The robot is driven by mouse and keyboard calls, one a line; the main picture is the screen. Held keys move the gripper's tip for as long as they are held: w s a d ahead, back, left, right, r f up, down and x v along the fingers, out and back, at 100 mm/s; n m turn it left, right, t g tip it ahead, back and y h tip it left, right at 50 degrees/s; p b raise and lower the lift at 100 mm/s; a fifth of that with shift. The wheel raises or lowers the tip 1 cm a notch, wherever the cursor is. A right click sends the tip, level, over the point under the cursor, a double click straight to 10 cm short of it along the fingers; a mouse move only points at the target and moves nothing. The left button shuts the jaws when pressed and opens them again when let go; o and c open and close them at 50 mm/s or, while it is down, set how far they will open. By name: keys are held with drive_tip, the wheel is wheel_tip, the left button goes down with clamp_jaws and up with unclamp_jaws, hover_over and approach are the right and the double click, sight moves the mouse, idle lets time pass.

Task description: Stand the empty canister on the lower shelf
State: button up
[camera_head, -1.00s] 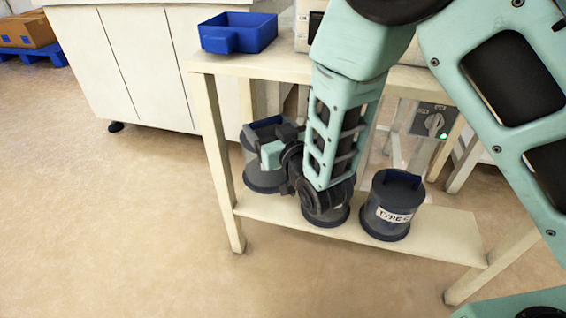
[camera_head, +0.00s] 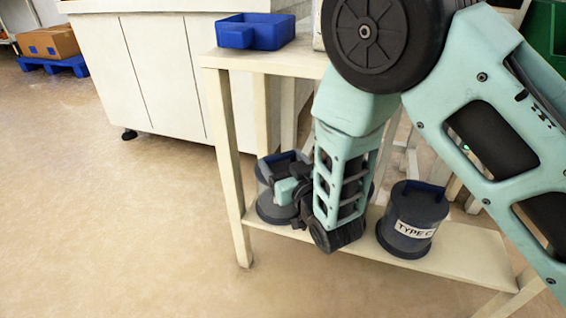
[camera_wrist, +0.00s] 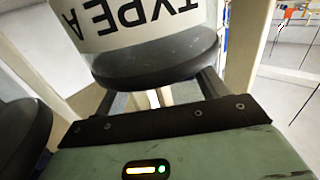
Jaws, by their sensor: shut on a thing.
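The lower shelf (camera_head: 465,252) is a cream board under the table. A grey see-through canister (camera_head: 272,207) with a dark base and blue handle stands upright at its left end. I cannot tell whether its base touches the shelf. My gripper (camera_head: 292,190) is shut on this canister, beside its upper part, with the fingers partly hidden. In the wrist view the held canister (camera_wrist: 150,40) carries a white label reading TYPE A, upside down in the picture, and no contents show. My gripper (camera_wrist: 155,82) has a finger on each side of it.
A dark canister labelled TYPE C (camera_head: 412,218) stands on the shelf to the right. Another canister is mostly hidden behind my arm. A blue bin (camera_head: 255,32) sits on the tabletop. The table leg (camera_head: 228,160) is close left of the held canister. Floor in front is clear.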

drive_tip(key=o, duration=1.9)
drive_tip(key=shift+r, duration=0.15)
drive_tip(key=p+v, duration=0.4)
drive_tip(key=v, duration=0.8)
